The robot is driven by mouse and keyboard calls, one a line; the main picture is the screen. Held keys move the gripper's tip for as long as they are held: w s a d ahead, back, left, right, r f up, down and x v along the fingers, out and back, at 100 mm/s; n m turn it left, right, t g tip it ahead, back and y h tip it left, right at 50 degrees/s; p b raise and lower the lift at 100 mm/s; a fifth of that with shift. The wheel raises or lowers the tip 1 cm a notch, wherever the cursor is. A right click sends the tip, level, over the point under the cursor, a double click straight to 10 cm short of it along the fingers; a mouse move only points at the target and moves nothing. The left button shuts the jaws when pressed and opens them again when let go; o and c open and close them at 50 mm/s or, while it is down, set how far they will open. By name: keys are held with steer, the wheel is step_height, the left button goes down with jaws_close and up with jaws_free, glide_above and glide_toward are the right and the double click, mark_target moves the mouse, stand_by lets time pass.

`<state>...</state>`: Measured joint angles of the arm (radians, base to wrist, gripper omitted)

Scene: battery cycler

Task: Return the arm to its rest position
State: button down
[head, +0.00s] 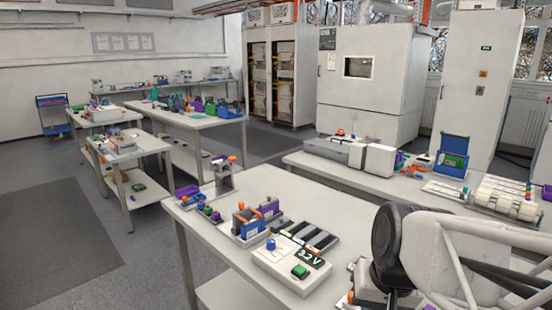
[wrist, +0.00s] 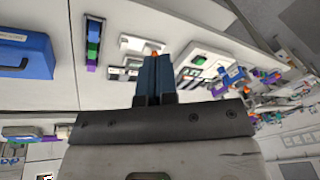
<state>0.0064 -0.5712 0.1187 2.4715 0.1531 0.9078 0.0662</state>
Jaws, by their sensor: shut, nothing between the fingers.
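My gripper shows in the wrist view (wrist: 154,78), with its two dark blue fingers together and nothing between them. It is above the benches, with bench devices in the background beyond the fingers. In the head view my arm fills the lower right, in front of the near bench's right end. The fingers cannot be made out there. The arm hides part of the near bench and some small items on it.
The near bench (head: 330,212) holds a white cycler box (head: 290,262) reading 3.2 V and a blue holder (head: 247,222). Another bench (head: 345,176) stands behind, with a blue-framed device (head: 452,158) and a white roller rack (head: 500,200). Open floor (head: 140,240) lies left.

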steer(key=shift+n+h, duration=0.8)
steer(key=s+d, duration=0.1)
steer(key=s, duration=0.1)
steer(key=s+d, duration=0.1)
steer(key=s, duration=0.1)
steer(key=shift+d+r, duration=0.15)
steer(key=shift+r, duration=0.05)
